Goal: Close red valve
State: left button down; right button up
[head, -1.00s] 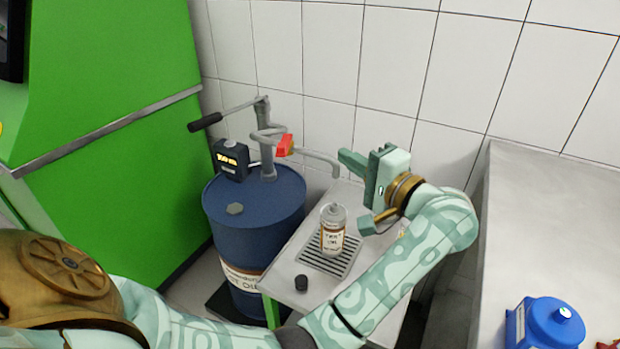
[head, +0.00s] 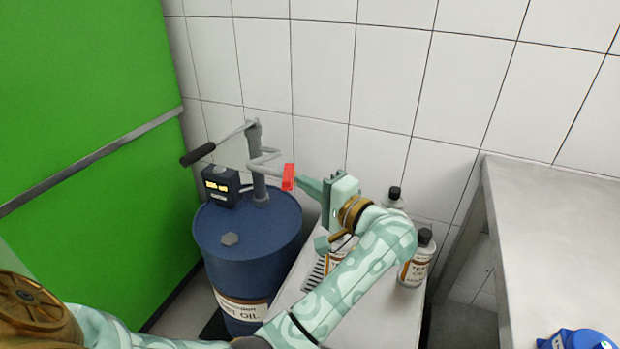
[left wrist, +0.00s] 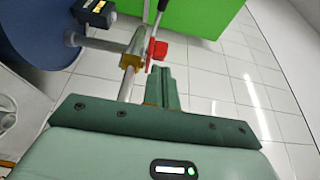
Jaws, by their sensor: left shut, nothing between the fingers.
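The red valve (head: 289,177) is a small red handle on the grey pump pipe above the blue oil drum (head: 250,233). In the left wrist view the red valve (left wrist: 157,50) sits just beyond my fingertips, slightly left of them. My left gripper (head: 299,178) is shut and empty, its fingertips right beside the valve in the head view; I cannot tell whether they touch it. It also shows in the left wrist view (left wrist: 160,70). My left arm covers part of the bench and a bottle. My right gripper is in neither view.
A pump lever (head: 198,153) and a small display (head: 221,186) stand on the drum. A labelled bottle (head: 415,258) stands on the bench (head: 290,290) beside my left arm. A grey counter (head: 560,215) is at the right. The tiled wall is close behind.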

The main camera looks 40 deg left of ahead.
aim_at(283, 184)
pick_arm(q)
jog(key=shift+s+a+r, duration=0.15)
jog(key=shift+s, duration=0.15)
jog(key=shift+s+a+f+m+t, duration=0.2)
jog(key=shift+a+f+m+t, duration=0.25)
jog(key=shift+t, duration=0.35)
jog(key=m+t, duration=0.1)
jog(key=s+a+m+t+h+b, duration=0.1)
jog(key=t, duration=0.1)
jog(key=shift+s+a+b, duration=0.15)
jog(key=shift+s+b, duration=0.15)
jog(key=shift+s+a+m+b, duration=0.25)
jog(key=shift+a+b, duration=0.1)
jog(key=shift+b, duration=0.1)
jog(key=shift+r, duration=0.2)
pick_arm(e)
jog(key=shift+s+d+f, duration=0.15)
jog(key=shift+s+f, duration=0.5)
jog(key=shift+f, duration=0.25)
